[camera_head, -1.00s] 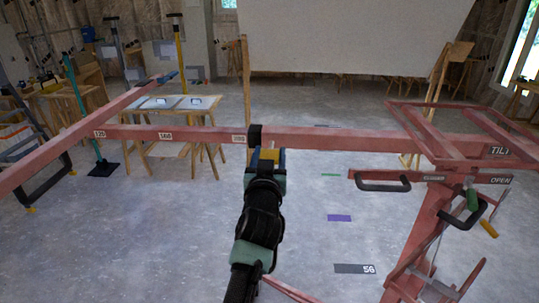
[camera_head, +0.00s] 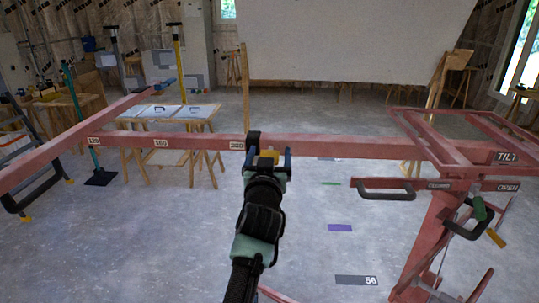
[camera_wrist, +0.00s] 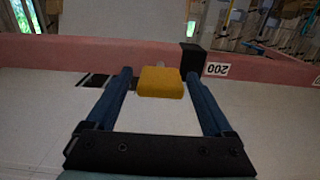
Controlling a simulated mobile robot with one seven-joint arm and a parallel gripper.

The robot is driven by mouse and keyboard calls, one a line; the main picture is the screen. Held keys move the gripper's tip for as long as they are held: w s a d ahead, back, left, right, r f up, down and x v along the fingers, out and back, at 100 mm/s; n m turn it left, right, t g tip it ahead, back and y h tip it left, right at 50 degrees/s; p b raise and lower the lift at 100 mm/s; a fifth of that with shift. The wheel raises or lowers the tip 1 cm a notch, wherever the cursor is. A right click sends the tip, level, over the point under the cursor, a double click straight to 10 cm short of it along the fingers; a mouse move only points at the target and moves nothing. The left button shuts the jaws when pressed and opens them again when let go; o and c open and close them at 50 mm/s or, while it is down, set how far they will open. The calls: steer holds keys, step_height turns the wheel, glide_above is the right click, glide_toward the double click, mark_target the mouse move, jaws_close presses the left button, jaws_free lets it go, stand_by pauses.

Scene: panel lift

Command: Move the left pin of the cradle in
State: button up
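The long pink-red cradle bar (camera_head: 190,141) crosses the picture from the left to the frame at right. A black block (camera_head: 253,137) sits on it just right of the "200" label, and also shows in the wrist view (camera_wrist: 193,60). A yellow pin knob (camera_wrist: 160,82) stands out from the bar, with a short pale stem behind it. My gripper (camera_head: 268,156) is at the knob. In the wrist view its blue fingers (camera_wrist: 160,95) stand on either side of the knob with gaps, so it is open and not gripping.
At right, the red lift frame (camera_head: 430,225) carries black handles (camera_head: 386,190) and "TILT" and "OPEN" labels. A white panel (camera_head: 350,40) leans on wooden supports behind. Sawhorse tables (camera_head: 175,113) stand back left. The floor in the middle is mostly clear.

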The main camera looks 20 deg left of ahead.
steer(key=shift+s, duration=0.1)
steer(key=b+v, duration=0.3)
steer(key=v, duration=0.9)
steer(key=shift+s, duration=0.4)
steer(key=shift+d, duration=0.1)
